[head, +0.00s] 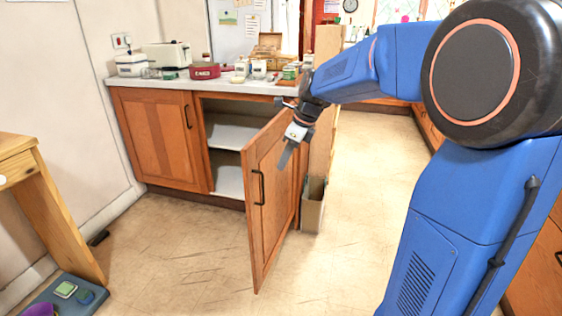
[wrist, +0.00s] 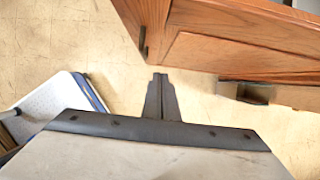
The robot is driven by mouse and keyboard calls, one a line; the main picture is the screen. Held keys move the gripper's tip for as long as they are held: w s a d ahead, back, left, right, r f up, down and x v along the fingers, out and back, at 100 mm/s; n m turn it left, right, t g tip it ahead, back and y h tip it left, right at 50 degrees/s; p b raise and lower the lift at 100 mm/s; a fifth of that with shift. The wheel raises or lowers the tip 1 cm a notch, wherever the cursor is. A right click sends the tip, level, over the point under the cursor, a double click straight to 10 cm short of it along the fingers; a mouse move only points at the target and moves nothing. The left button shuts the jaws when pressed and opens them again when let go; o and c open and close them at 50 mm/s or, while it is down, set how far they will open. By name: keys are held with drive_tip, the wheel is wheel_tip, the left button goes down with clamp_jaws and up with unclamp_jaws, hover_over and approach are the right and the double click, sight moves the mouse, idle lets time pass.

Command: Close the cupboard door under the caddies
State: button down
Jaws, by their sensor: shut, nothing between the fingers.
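The cupboard door (head: 272,215) is wooden and stands well open under the counter, its free edge swung out toward the viewer. Its dark handle (head: 258,187) is near that edge. The open cupboard (head: 228,181) shows pale shelves inside. My gripper (head: 284,160) is shut and empty, pointing down in front of the door's upper part in the head view. In the wrist view the closed fingertips (wrist: 160,77) point toward wood, probably the door (wrist: 150,22), with floor showing between them. I cannot tell whether they touch it.
Small caddies (head: 259,69), a red tin (head: 205,71) and other items stand on the counter (head: 185,86). A shut cupboard door (head: 156,139) is left of the opening. A bin (head: 313,208) stands behind the open door. A wooden table (head: 62,205) is at left. Floor (head: 185,245) before the cupboard is clear.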

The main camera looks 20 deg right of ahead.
drive_tip(key=w+a+f, duration=0.4)
drive_tip(key=a+f, duration=0.1)
drive_tip(key=f, duration=0.1)
drive_tip(key=shift+f, duration=0.35)
drive_tip(key=shift+w+a, duration=0.15)
